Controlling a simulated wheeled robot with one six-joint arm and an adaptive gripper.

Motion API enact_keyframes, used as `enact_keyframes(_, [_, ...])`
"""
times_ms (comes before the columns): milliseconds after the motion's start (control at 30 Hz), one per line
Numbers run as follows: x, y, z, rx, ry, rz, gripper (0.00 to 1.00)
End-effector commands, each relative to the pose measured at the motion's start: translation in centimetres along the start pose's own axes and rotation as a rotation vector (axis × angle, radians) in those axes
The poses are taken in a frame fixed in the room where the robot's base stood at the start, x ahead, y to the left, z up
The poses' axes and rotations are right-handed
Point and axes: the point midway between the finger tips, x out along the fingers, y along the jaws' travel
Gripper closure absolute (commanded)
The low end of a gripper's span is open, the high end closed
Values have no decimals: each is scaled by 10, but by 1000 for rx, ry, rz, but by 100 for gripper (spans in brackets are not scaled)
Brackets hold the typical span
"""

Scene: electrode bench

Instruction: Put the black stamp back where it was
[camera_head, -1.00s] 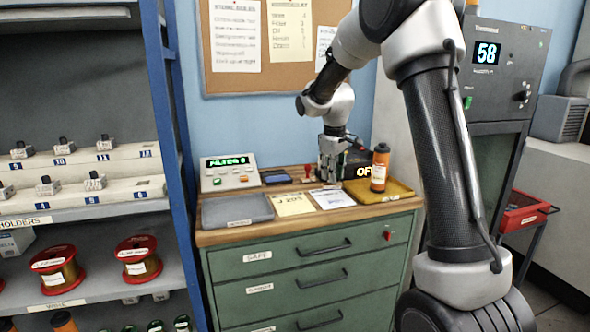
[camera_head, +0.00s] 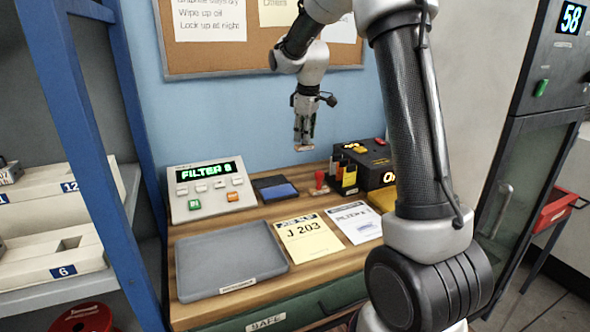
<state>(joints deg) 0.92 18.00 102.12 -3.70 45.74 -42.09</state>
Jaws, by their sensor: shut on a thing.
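My gripper (camera_head: 304,140) hangs fingers down above the back of the wooden bench, in front of the blue wall. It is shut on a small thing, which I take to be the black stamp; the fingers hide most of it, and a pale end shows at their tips. A red stamp (camera_head: 319,184) stands upright on the bench, below and slightly right of my gripper. A dark ink pad with a blue part (camera_head: 276,189) lies left of the red stamp. No other black stamp can be clearly made out on the bench.
A control box reading FILTER (camera_head: 211,188) stands at the back left. Several bottles with yellow labels (camera_head: 345,176) and a black box (camera_head: 371,166) stand right of the red stamp. A grey tray (camera_head: 225,262), a yellow J 203 card (camera_head: 304,238) and a white sheet (camera_head: 355,222) lie in front.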

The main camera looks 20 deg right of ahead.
Motion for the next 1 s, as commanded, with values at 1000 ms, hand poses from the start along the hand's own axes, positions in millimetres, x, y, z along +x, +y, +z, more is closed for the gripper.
enact_keyframes(1000, [98, -21, 14, 0, 0, 0, 92])
